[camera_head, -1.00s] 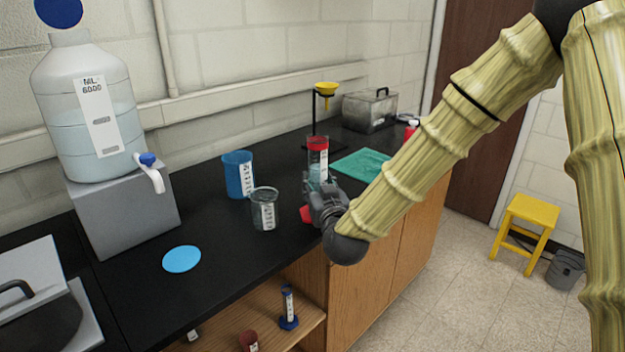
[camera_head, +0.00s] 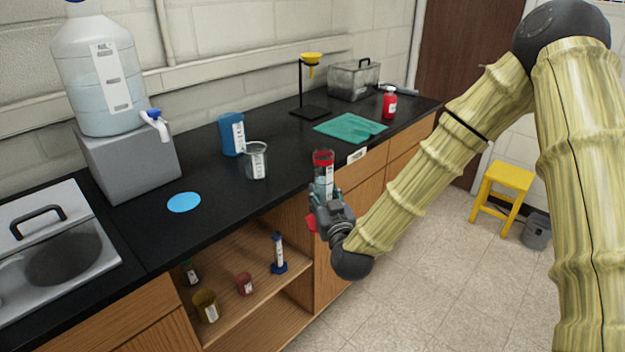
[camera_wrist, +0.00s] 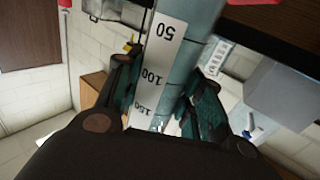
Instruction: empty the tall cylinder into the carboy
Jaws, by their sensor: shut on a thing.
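The tall cylinder (camera_head: 323,177) is clear with a red band near its top, a white scale label and bluish liquid inside. It stands about upright in my gripper (camera_head: 326,204), which is shut on it, off the counter's front edge. In the wrist view the cylinder (camera_wrist: 170,45) lies between my gripper's fingers (camera_wrist: 165,100). A red base shows just under the gripper. The carboy (camera_head: 97,75) is a large clear bottle with pale liquid and a white tap. It stands on a grey block (camera_head: 130,162) at the far left, well away from my gripper; its cap is cut off above.
A beaker (camera_head: 255,161), a blue jug (camera_head: 231,134), a blue disc (camera_head: 184,202) and a green cloth (camera_head: 350,128) are on the black counter. A yellow funnel stand (camera_head: 311,75) and metal box are behind. An open shelf (camera_head: 250,300) below holds several small vessels.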

